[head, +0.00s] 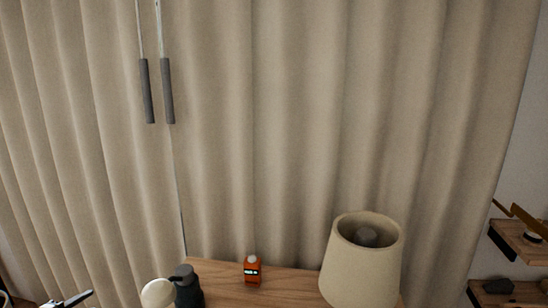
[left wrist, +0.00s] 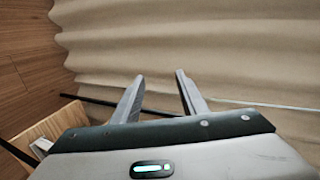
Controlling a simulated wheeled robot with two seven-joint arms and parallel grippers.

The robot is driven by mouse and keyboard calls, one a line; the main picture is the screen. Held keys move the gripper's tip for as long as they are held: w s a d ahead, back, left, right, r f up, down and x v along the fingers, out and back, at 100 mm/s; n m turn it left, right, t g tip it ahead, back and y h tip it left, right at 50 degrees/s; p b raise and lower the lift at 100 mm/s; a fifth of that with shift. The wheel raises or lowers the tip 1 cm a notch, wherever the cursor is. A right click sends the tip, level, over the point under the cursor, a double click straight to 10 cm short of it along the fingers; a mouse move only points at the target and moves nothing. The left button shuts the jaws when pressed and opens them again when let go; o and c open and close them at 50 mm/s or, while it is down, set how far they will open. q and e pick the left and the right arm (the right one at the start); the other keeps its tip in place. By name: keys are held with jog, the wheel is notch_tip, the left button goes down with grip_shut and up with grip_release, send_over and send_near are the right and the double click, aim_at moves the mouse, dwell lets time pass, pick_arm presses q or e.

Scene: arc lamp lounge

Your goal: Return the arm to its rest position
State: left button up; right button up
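My left gripper (left wrist: 160,77) shows in the left wrist view with its two grey fingers apart and nothing between them. Beyond the fingertips is the beige curtain (left wrist: 225,45). In the head view a small light and dark piece at the bottom left edge (head: 68,300) may be part of my left gripper, but it is cut off by the frame. My right gripper is not in view.
A wooden table (head: 222,285) at the bottom holds an orange bottle (head: 252,271), a dark pump bottle (head: 187,287) and a beige lampshade (head: 350,275). A pale round thing (head: 158,293) is beside the pump bottle. Wooden shelves (head: 520,243) stand at right. Two grey pulls (head: 157,92) hang before the curtain.

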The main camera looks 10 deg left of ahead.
pick_arm(q)
jog(key=s+a+f+n+g+y, duration=0.1)
jog(key=s+a+f+n+g, duration=0.15)
jog(key=s+f, duration=0.5)
jog(key=s+a+f+n+g+y, duration=0.25)
jog(key=s+f, duration=0.25)
jog(key=s, duration=0.6)
jog(key=s+a+f+n+g+y, duration=0.1)
jog(key=s+a+f+n+g, duration=0.2)
jog(key=s+f, duration=0.5)
jog(key=s+d+f+n+h, duration=0.1)
jog(key=s+d+f, duration=0.1)
jog(key=d+f, duration=0.5)
jog(key=s+d+f+n+h, duration=0.1)
jog(key=s+d+f, duration=0.25)
jog(key=d, duration=0.85)
jog(key=s+d+f+n+h, duration=0.1)
jog(key=s+d+f, duration=0.1)
jog(key=d+f, duration=0.55)
jog(key=d+f+n+h, duration=0.1)
jog(key=d+h, duration=0.1)
jog(key=d, duration=1.5)
jog(key=s+d+f+n+h, duration=0.1)
jog(key=d+f, duration=0.1)
jog(key=d, duration=1.6)
jog(key=shift+d+n+h, duration=0.35)
jog(key=shift+n, duration=0.05)
